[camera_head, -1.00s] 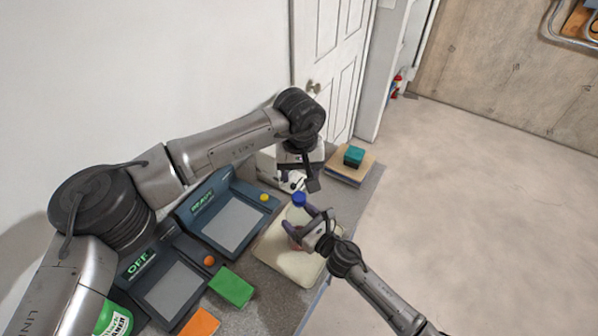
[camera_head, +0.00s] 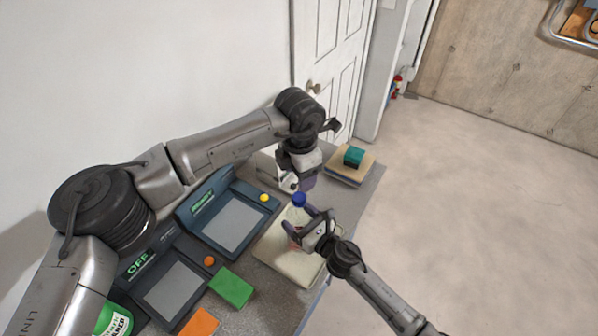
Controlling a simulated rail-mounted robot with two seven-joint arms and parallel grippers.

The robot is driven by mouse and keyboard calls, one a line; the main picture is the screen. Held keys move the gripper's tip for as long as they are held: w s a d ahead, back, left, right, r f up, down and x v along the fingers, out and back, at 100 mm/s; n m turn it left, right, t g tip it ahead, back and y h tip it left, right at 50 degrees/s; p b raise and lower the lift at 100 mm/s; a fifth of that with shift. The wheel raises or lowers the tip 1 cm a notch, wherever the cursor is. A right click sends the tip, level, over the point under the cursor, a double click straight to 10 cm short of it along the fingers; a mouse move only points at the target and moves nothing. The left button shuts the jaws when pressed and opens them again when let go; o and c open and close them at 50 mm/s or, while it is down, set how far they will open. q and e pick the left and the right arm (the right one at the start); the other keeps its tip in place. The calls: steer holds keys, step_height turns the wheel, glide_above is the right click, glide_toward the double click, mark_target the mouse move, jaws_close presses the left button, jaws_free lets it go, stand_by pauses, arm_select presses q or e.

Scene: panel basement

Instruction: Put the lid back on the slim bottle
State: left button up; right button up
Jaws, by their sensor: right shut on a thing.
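The slim bottle (camera_head: 296,217) stands upright on a pale board (camera_head: 283,259). It is a light, see-through bottle with a blue lid (camera_head: 299,199) at its top; I cannot tell whether the lid is seated. My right gripper (camera_head: 304,226) is shut around the bottle's body, coming from the lower right. My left gripper (camera_head: 302,183) is just above the bottle, close to the lid. Its fingers point down and are mostly hidden by its own wrist, so I cannot see their gap or anything between them.
Two dark consoles (camera_head: 182,296) with grey panels stand left of the board. A green block (camera_head: 232,288) and orange block (camera_head: 201,322) lie in front. A green-labelled container (camera_head: 114,320) is at lower left.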

mark_target(299, 196)
arm_select(q)
steer(key=n, duration=1.9)
steer(key=shift+f, duration=4)
